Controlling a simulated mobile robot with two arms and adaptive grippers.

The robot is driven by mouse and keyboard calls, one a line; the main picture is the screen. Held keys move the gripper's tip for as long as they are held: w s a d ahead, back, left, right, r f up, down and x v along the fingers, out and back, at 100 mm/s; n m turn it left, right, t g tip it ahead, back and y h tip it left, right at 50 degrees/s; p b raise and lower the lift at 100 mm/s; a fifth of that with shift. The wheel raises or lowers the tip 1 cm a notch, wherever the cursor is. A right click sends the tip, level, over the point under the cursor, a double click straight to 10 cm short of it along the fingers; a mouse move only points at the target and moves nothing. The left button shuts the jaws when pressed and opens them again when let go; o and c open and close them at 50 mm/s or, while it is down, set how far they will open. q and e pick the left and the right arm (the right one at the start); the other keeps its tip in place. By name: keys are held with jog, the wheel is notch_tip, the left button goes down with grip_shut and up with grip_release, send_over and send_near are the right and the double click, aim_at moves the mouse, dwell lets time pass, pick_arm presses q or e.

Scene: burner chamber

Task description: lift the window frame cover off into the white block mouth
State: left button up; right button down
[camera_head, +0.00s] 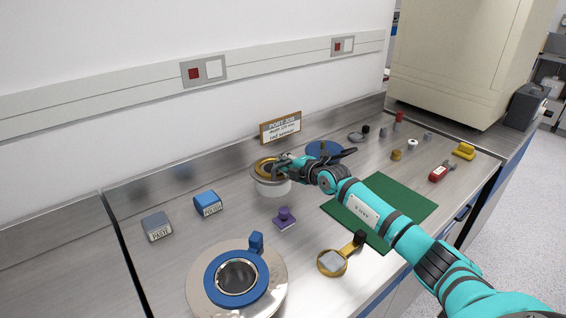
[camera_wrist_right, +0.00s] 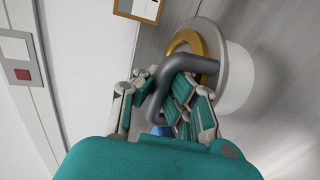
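A white round block (camera_head: 272,186) stands near the back wall, with a brass ring (camera_head: 266,164) on its top. In the right wrist view the ring (camera_wrist_right: 186,44) lies on the white block (camera_wrist_right: 238,75), and a bent dark grey handle (camera_wrist_right: 205,65) reaches over it. My right gripper (camera_head: 284,167) is at the block's top, its fingers (camera_wrist_right: 165,90) curled around the handle; fingertip contact is partly hidden. A brass-rimmed round window frame (camera_head: 333,262) with a dark-tipped handle lies at the front. I cannot tell which part is the cover. My left gripper is out of view.
A steel disc with a blue ring (camera_head: 212,276) stands front left. A purple knob (camera_head: 285,219), a blue block (camera_head: 207,204) and a grey block (camera_head: 156,227) are nearby. My right arm crosses a green mat (camera_head: 405,197). A sign (camera_head: 281,128) stands behind the white block.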

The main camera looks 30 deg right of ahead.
jog(key=shift+f, duration=0.25)
jog(key=shift+f+b, duration=0.35)
jog(key=shift+b, duration=0.1)
jog(key=shift+f, duration=0.3)
jog(key=c, duration=1.4)
grip_release()
jog(key=shift+f, duration=0.25)
jog(key=v, duration=1.2)
jog(key=shift+r, duration=0.25)
